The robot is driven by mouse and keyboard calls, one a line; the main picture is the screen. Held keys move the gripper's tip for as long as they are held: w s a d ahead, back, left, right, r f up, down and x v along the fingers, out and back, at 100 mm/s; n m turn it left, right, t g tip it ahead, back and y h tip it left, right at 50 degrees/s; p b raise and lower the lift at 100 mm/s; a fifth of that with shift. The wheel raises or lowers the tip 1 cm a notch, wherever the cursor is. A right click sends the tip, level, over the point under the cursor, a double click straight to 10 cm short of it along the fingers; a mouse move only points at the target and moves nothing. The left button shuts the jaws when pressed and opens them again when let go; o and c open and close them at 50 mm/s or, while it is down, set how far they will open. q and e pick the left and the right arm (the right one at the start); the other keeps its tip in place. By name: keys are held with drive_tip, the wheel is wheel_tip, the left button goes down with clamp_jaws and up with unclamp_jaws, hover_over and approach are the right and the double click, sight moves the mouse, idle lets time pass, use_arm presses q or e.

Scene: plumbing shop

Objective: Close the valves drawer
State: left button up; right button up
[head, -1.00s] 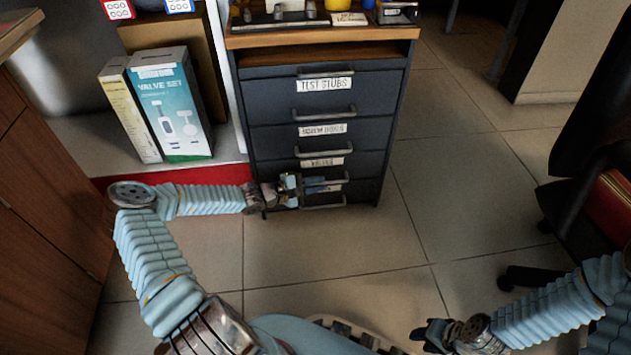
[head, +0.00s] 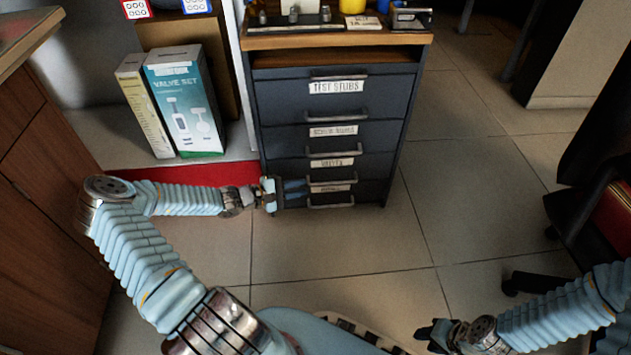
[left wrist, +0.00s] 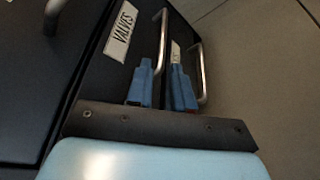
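The valves drawer (head: 357,168) is low in the dark cabinet, with a VALVES label and a bar handle. Its face looks nearly flush with its neighbours; I cannot tell if a small gap is left. The VALVES label (left wrist: 121,30) and the handle (left wrist: 161,45) show clearly in the left wrist view.
Other drawers, including TEST STUBS (head: 385,92), are above and below. Valve set boxes (head: 185,105) stand left of the cabinet. A wooden cupboard (head: 45,190) is at far left, a dark chair (head: 590,190) at right. The tiled floor (head: 340,245) in front is clear.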

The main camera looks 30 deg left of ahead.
use_arm(q)
drive_tip(key=v, duration=0.4)
drive_tip(key=shift+s+a, duration=0.15)
drive_tip(key=shift+s, duration=0.15)
drive_tip(key=s+d+f+m+g, duration=0.3)
drive_tip(key=s+d+g, duration=0.1)
drive_tip(key=d, duration=0.4)
drive_tip(key=s+d+f+m+g+y, duration=0.1)
drive_tip(key=s+d+f+m+g, duration=0.25)
drive_tip(key=d, duration=0.45)
drive_tip(key=s+d+f+m+g, duration=0.3)
drive_tip(key=s+d+g, duration=0.1)
drive_tip(key=d, duration=0.4)
drive_tip(key=s+d+r+m+y, duration=0.2)
drive_tip(key=s+m+y, duration=0.2)
drive_tip(key=s+m, duration=0.15)
wheel_tip(320, 180, up, 12)
drive_tip(key=p, duration=1.3)
drive_tip(key=shift+d, duration=0.5)
drive_tip(key=shift+r, duration=0.1)
